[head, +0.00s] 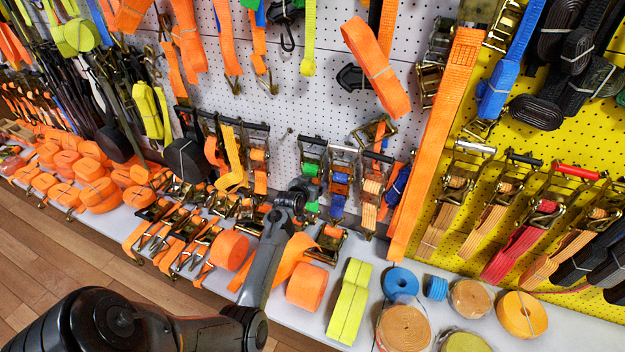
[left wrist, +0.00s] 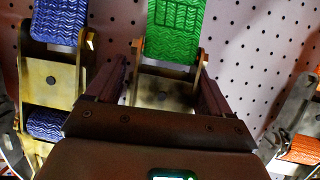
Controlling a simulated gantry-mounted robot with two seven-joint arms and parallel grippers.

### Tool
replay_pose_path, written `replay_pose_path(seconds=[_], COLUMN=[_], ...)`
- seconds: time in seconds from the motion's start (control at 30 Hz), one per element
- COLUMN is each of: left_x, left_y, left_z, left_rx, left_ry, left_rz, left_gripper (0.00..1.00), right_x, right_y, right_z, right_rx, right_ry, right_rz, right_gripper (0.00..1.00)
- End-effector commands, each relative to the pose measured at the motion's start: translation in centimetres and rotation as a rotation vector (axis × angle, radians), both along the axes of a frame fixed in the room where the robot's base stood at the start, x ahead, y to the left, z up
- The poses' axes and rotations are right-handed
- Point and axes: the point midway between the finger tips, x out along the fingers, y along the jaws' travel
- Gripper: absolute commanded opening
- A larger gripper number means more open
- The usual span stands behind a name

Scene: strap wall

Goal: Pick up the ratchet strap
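A ratchet strap with green webbing hangs on the white pegboard (head: 270,100). Its green webbing (head: 311,169) shows at the middle of the head view. In the left wrist view its green webbing (left wrist: 175,30) and metal ratchet body (left wrist: 163,92) are straight ahead. My left gripper (head: 303,188) is in front of this ratchet and partly covers it in the head view. In the left wrist view my left gripper's fingers (left wrist: 160,78) are apart, one on each side of the ratchet body, with a gap at the left finger. My right gripper is not in view.
Ratchets with blue webbing (head: 341,178) and orange webbing (head: 372,187) hang close to the right. Orange-strapped ratchets hang to the left. Below, a white shelf holds orange rolls (head: 306,287), a yellow-green strap bundle (head: 350,302) and a blue roll (head: 400,282).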

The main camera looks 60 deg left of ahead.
Motion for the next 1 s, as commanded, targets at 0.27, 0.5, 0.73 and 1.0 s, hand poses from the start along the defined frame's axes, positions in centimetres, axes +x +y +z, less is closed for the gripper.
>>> replay_pose_path(seconds=[0.27,0.5,0.73,1.0], left_x=[0.0,0.1,0.1,0.1], left_y=[0.0,0.1,0.1,0.1], left_z=[0.0,0.5,0.6,2.0], left_rx=[0.000,0.006,0.005,0.007], left_ry=[0.000,-0.007,-0.006,-0.006], left_rz=[0.000,0.001,0.000,0.000], left_gripper=[0.23,0.04,0.04,0.04], right_x=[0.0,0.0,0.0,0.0], right_y=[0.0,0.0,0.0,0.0], right_z=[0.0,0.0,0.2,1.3], right_rx=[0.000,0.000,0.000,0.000], right_ry=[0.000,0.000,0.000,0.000], right_rz=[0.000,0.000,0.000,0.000], right_gripper=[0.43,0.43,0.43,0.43])
